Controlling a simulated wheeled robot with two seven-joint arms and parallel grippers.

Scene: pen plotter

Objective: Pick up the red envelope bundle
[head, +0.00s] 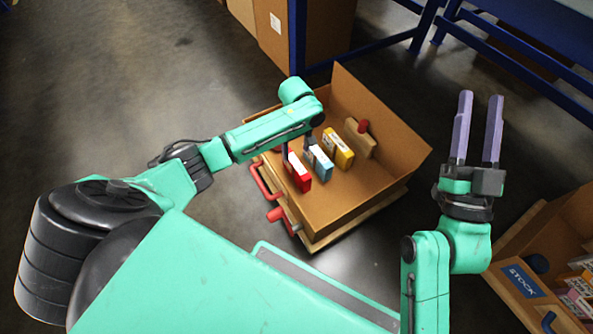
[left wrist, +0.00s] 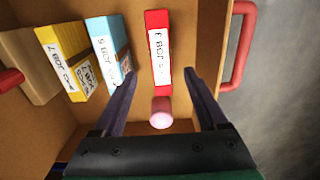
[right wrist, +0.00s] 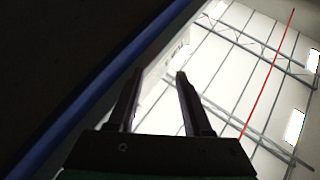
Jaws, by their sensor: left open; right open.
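The red envelope bundle (head: 299,172) stands in the cardboard box, the leftmost of the bundles in the head view. Its white label shows in the left wrist view (left wrist: 158,52). My left gripper (head: 296,145) is open above the box. In the left wrist view its fingers (left wrist: 166,76) are apart, with the red bundle ahead between and beyond them, not held. A pink round-ended piece (left wrist: 161,112) lies between the fingers' line of sight and the bundle's near end. My right gripper (head: 479,125) is open and empty, raised to the right of the box.
A blue bundle (head: 320,163) and a yellow bundle (head: 338,149) stand beside the red one, with a tan block (head: 359,138) beyond. The cardboard box (head: 345,197) has a red handle (head: 265,183) on its left side. A STOCK crate (head: 523,281) stands at lower right.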

